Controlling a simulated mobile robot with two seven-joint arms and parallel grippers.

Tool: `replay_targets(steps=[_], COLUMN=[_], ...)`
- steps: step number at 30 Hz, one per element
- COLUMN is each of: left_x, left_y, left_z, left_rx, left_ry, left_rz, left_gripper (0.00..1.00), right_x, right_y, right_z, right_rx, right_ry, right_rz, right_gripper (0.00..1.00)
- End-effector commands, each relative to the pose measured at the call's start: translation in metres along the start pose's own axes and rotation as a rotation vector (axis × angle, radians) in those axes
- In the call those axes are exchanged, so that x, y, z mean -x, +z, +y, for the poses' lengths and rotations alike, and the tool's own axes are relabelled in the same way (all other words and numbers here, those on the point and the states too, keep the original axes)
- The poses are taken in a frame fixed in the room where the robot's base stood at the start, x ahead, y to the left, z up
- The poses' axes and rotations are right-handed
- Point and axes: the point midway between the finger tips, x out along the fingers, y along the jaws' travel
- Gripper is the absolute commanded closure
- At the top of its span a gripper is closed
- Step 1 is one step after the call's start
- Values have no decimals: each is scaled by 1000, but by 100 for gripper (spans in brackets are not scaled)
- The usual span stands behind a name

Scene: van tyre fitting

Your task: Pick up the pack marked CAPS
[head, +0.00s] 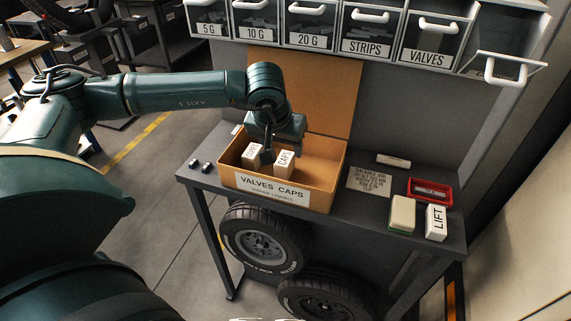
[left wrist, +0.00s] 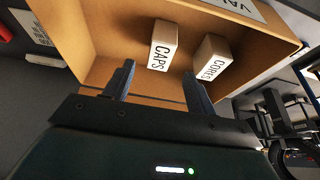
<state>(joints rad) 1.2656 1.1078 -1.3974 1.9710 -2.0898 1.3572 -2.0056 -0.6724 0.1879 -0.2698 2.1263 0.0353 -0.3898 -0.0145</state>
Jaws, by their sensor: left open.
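The pack marked CAPS (head: 284,163) is a small white block standing in an open cardboard box (head: 321,198) labelled VALVES CAPS. In the left wrist view, the CAPS pack (left wrist: 163,46) appears just beyond the gap between the fingertips. A similar white pack marked CORES (left wrist: 212,56) stands beside it, with a gap between them; it also shows in the head view (head: 252,155). My left gripper (head: 267,152) is open over the box and holds nothing. It also shows in the left wrist view (left wrist: 159,70). My right gripper is not in view.
The box's raised lid stands behind. To its right on the bench (head: 335,218) are a red tray (head: 430,190), a cream-and-green block (head: 402,214) and a white LIFT pack (head: 436,222). Labelled bins (head: 370,35) hang above. Tyres (head: 265,240) are below.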

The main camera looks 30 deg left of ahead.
Motion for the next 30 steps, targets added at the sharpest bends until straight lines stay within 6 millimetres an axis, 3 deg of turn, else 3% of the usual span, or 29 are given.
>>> replay_targets(steps=[5, 15, 23, 30], left_x=[-12, -56, -59, -58], left_y=[1, 7, 6, 6], left_z=[0, 1, 1, 1], left_rx=[0, 0, 0, 0], left_ry=[0, 1, 2, 2], left_rz=[-1, -1, 0, 0], left_gripper=[44, 44, 44, 62], right_x=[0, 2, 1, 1], right_y=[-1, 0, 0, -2], right_z=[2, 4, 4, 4], right_rx=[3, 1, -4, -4], right_ry=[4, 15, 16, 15], right_rz=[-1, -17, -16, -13], right_gripper=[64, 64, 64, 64])
